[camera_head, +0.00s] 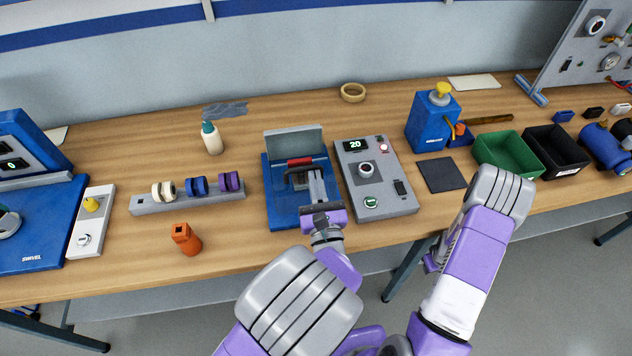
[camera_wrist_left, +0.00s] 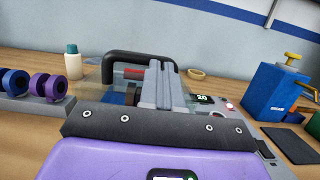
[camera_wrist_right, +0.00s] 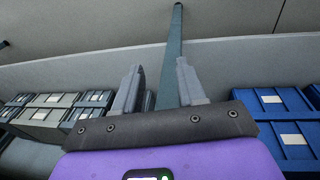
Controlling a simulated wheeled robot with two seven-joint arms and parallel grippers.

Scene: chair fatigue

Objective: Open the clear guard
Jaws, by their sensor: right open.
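The clear guard (camera_wrist_left: 93,78) is a see-through panel with a black arched handle (camera_wrist_left: 128,54), on the blue-based fixture (camera_head: 283,216). In the head view the handle (camera_head: 290,177) lies just in front of a red bar, and the guard is hard to make out, so I cannot tell its exact angle. My left gripper (camera_head: 316,173) reaches over the fixture from the front. Its fingers (camera_wrist_left: 160,66) are close together at the right part of the handle, with nothing clearly seen between them. My right gripper (camera_wrist_right: 157,82) is open and empty, below the table's front edge.
A grey control box (camera_head: 383,204) reading 20 stands right of the fixture. A rack of spools (camera_head: 215,195) and an orange object (camera_head: 187,241) are to the left. Green (camera_head: 511,151) and black (camera_head: 557,151) bins stand right. Blue bins (camera_wrist_right: 285,128) show in the right wrist view.

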